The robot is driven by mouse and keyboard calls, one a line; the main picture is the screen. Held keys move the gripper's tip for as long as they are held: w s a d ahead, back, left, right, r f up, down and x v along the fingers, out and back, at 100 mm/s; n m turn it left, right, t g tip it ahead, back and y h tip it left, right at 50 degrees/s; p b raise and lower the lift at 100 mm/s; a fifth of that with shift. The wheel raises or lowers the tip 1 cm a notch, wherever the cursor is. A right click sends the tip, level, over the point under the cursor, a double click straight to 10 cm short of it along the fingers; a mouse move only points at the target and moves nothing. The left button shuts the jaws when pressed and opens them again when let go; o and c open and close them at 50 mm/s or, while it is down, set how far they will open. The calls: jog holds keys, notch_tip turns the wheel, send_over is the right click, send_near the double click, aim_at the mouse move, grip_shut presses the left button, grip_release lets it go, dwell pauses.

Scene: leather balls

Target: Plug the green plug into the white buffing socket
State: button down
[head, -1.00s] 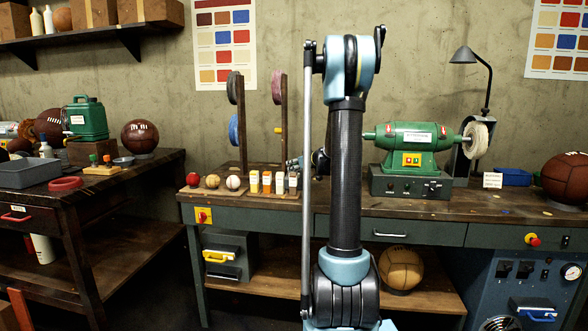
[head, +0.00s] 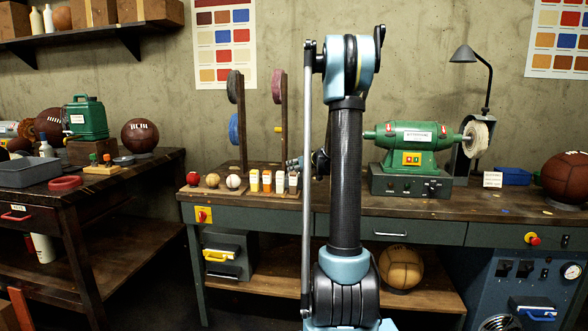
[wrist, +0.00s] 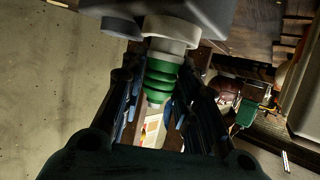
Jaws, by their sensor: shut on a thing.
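The green plug (wrist: 160,84), with a ribbed body, is in the upper middle of the wrist view. My gripper (wrist: 157,104) is shut on it, with dark fingers along its left and right sides. The plug's upper end meets a white round collar (wrist: 172,31) under a dark grey housing, which looks like the white socket. I cannot tell how deep the plug sits in it. A second, greyer round collar (wrist: 121,27) is just left of it.
The green buffing machine (head: 408,138) stands on its grey base on the workbench (head: 455,204), right of my arm. Small balls (head: 213,181) and several orange-and-white blocks (head: 267,180) stand left of my arm. A desk lamp (head: 487,90) and a basketball (head: 566,177) are farther right.

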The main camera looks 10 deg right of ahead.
jog(key=shift+f, duration=0.35)
jog(key=c, duration=1.2)
grip_release()
jog(key=shift+o, duration=0.2)
jog(key=v, duration=1.1)
jog(key=shift+s+d, duration=0.25)
jog(key=shift+s, duration=0.1)
